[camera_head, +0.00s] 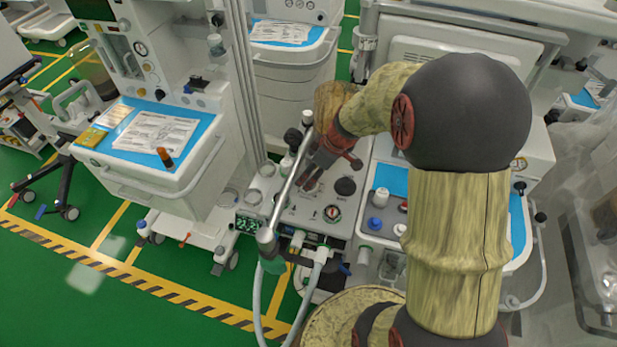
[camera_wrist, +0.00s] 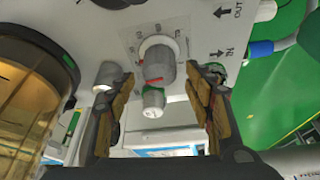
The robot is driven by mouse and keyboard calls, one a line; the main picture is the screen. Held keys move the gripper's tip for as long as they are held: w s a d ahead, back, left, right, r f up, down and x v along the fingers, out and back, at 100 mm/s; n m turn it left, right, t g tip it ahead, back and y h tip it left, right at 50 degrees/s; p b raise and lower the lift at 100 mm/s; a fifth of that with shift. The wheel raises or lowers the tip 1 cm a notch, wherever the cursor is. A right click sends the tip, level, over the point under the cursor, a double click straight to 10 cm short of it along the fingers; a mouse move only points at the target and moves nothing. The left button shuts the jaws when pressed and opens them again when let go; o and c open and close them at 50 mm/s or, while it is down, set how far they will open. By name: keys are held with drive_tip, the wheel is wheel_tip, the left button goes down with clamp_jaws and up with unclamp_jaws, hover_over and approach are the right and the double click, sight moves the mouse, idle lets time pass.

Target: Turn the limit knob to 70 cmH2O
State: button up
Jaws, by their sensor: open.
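The limit knob (camera_wrist: 157,58) shows in the wrist view as a grey-white cylinder with a red mark, set on a pale panel with a printed scale around it. The scale numbers are too small to read surely. My gripper (camera_wrist: 160,105) is open, with one brown-padded finger on each side below the knob, and nothing is between the pads that I can tell is held.
An amber canister (camera_wrist: 40,80) stands at the left. In the head view, a pole (camera_head: 290,185) and pale hoses (camera_head: 313,285) are close to the panel.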

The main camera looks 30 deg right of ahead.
drive_tip(key=shift+x, duration=1.15)
drive_tip(key=shift+c, duration=1.1)
drive_tip(key=c, duration=0.9)
drive_tip(key=shift+m+t+h, duration=0.4)
drive_tip(key=shift+m+h, duration=0.1)
drive_tip(key=shift+m, duration=1.1)
drive_tip(key=shift+c, duration=0.2)
drive_tip(key=o, duration=1)
drive_tip(key=shift+o, duration=0.8)
